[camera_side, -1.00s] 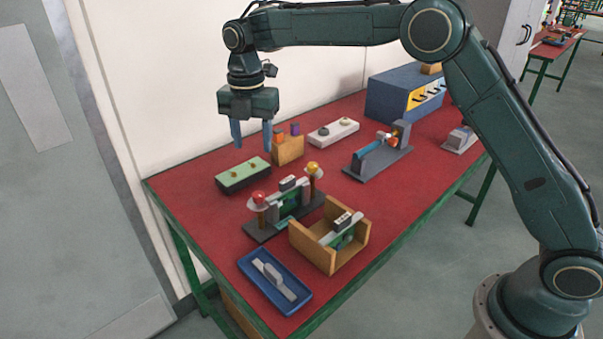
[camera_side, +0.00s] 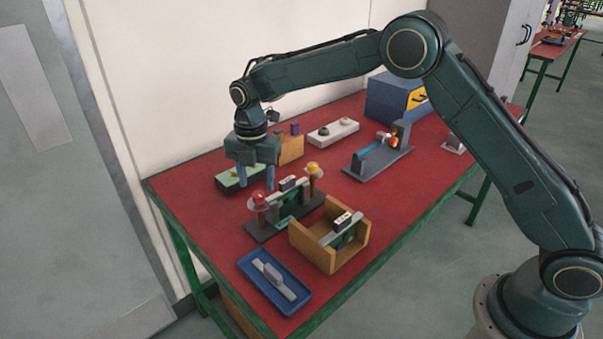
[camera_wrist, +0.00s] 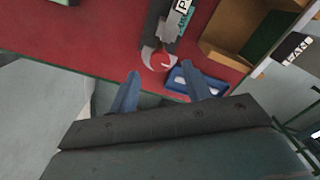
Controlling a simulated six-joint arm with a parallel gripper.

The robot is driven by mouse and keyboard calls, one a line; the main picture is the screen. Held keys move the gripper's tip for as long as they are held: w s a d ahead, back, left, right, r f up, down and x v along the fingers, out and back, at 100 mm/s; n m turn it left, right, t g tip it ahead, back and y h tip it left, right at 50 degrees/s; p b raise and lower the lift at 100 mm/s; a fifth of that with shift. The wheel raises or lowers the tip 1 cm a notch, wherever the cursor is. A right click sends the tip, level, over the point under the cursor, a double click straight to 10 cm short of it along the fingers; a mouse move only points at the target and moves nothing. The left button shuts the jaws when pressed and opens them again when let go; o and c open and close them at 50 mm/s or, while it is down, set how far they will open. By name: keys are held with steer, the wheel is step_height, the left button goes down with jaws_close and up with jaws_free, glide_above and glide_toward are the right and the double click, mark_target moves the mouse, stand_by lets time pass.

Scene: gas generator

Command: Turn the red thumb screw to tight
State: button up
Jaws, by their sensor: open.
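The red thumb screw (camera_side: 259,198) is a small red knob on top of the left post of a dark-based fixture (camera_side: 263,232) with a green part in its middle. It also shows in the wrist view as a red disc (camera_wrist: 162,61) on a light grey round piece, just beyond my fingertips. My gripper (camera_side: 256,186) is low over the table, just above and a little behind the red screw in the side view. Its two blue fingers (camera_wrist: 164,82) are apart with nothing between them, and they do not appear to touch the screw.
A yellow knob (camera_side: 312,169) tops the fixture's right post. A wooden holder (camera_side: 326,254) and a blue tray (camera_side: 292,303) stand in front. A green-topped block (camera_side: 228,181) lies behind my gripper. A grey device (camera_side: 384,166) stands right; the red table between is clear.

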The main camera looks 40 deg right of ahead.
mark_target(258, 194)
steer(key=shift+f, duration=1.8)
steer(key=c, duration=1)
